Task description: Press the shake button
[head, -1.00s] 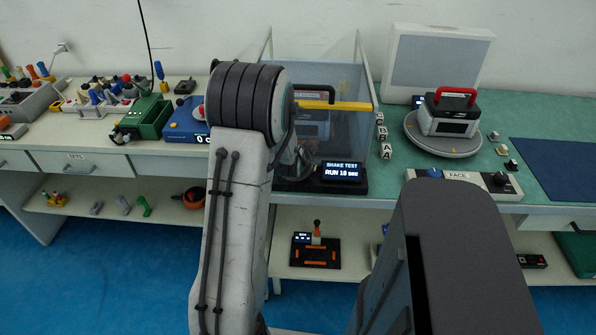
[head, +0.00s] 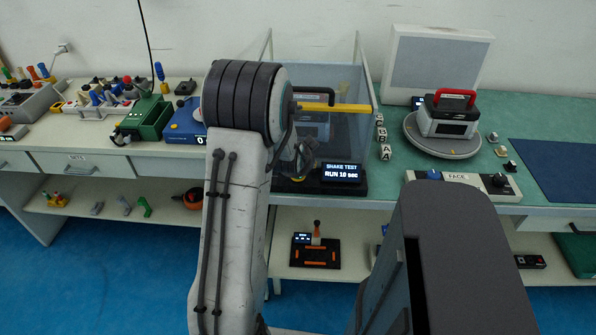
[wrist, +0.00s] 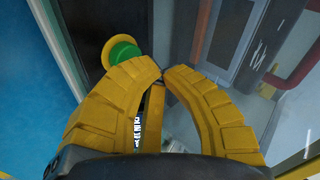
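The shake test station has a clear-walled box (head: 350,85) and a front display (head: 342,173) reading "SHAKE TEST RUN 10 sec". In the wrist view a round green button (wrist: 122,50) in a yellow ring sits just beyond and left of my fingertips. It looks apart from them. My gripper (wrist: 162,73) has its yellow fingers curved together, tips touching or nearly so, with nothing seen between them. In the head view my arm covers the station's left front, so the button is not clearly seen there.
A device with a red handle (head: 454,100) stands on a round turntable (head: 425,143) at right. A FACE panel (head: 460,181) lies along the front edge. A green device (head: 146,118) is at left.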

